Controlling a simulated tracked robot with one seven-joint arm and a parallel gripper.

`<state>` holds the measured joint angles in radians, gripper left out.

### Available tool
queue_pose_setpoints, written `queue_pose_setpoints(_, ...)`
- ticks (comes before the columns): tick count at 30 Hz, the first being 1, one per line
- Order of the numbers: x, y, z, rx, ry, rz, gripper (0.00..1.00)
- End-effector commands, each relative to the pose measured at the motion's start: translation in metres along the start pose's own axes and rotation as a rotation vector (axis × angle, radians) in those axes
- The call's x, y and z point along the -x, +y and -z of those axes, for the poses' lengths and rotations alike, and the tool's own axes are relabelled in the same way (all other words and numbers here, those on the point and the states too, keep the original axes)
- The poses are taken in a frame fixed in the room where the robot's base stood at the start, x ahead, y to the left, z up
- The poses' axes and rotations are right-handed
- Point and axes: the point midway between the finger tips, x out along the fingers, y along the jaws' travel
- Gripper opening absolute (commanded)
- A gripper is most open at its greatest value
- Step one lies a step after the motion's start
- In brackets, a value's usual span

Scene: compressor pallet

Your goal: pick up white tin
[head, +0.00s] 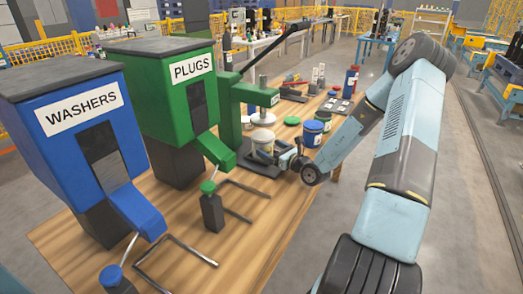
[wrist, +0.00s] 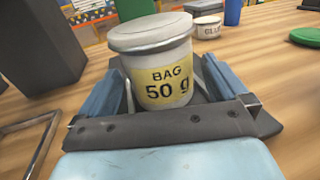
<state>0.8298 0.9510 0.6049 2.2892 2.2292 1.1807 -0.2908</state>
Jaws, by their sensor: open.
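The white tin (head: 262,141) stands upright by the dark base plate of the green press. In the wrist view the white tin (wrist: 160,72) shows a yellow label reading "BAG 50 g" and a wide grey lid or disc over its top; I cannot tell if this disc rests on it. My gripper (head: 270,155) is low at the tin's near side. In the wrist view my gripper (wrist: 160,88) is open, with one blue-grey finger on each side of the tin. I cannot tell whether either finger touches it. The tin's lower part is hidden by my gripper.
The green press (head: 229,111) rises behind the tin. A blue tin (head: 312,133) and a green lid (head: 291,121) are to its right. The green plugs dispenser (head: 172,88) and blue washers dispenser (head: 80,118) stand left.

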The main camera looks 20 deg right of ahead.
Motion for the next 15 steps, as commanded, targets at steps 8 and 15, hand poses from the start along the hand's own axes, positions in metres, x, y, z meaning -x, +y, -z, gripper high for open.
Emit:
queue_pose_setpoints(8,-0.036,0.002,-0.002,-0.001,-0.002,0.000,1.00)
queue_pose_setpoints(15,-0.039,0.002,-0.002,-0.001,0.000,0.000,1.00)
